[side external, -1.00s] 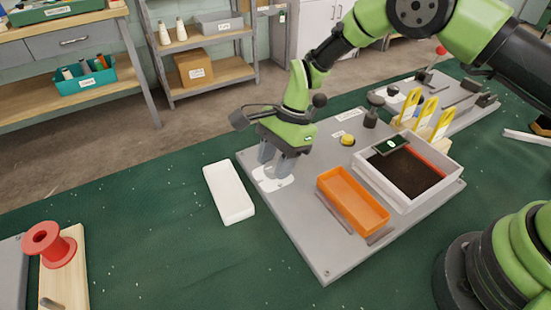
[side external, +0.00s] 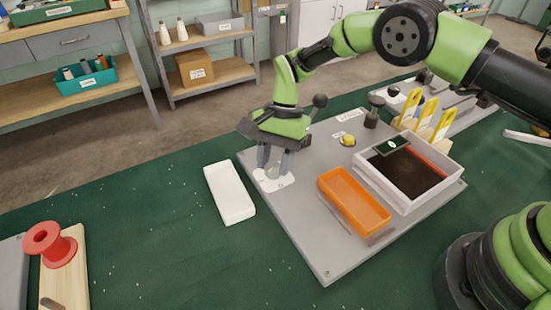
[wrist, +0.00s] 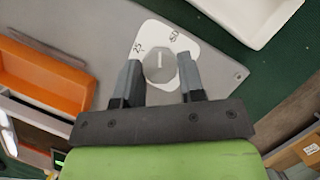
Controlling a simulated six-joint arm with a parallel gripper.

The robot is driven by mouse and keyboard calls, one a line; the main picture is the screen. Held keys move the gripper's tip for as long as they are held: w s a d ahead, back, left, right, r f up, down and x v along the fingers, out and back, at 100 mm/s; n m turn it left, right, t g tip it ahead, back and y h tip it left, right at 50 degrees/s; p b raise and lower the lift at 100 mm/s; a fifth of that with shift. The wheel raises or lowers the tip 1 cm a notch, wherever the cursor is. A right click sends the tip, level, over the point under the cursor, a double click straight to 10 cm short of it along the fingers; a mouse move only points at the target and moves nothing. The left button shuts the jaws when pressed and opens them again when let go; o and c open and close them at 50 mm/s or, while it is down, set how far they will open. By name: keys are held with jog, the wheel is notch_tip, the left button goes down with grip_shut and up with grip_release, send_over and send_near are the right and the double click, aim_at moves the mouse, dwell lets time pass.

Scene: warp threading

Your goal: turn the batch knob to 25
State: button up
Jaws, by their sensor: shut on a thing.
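The batch knob (wrist: 159,67) is a round grey knob with a pale pointer line, on a white dial plate (wrist: 182,44) printed with what look like 25 and 50. In the wrist view the pointer line points up the picture, between the 25 mark on the left and the 50 mark on the right. My gripper (side external: 271,163) is low over the dial plate, with one finger on each side of the knob, shut on it. In the side view the fingers hide most of the knob, and the dial plate (side external: 274,184) shows beneath them.
The dial sits at the left corner of a grey board (side external: 318,245). An orange tray (side external: 352,200) and a white-rimmed box with dark contents (side external: 455,168) stand to the right. A white tray (side external: 229,193) lies left of the board, on the green tabletop.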

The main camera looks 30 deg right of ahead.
aim_at(274, 164)
jog(key=n, duration=0.2)
jog(key=n+g+h, duration=0.1)
jog(key=n, duration=0.2)
jog(key=shift+w+h, duration=0.1)
jog(key=shift+h, duration=0.2)
dwell(0.4)
jog(key=o, duration=0.9)
jog(key=shift+a, duration=0.1)
notch_tip(274, 164, up, 10)
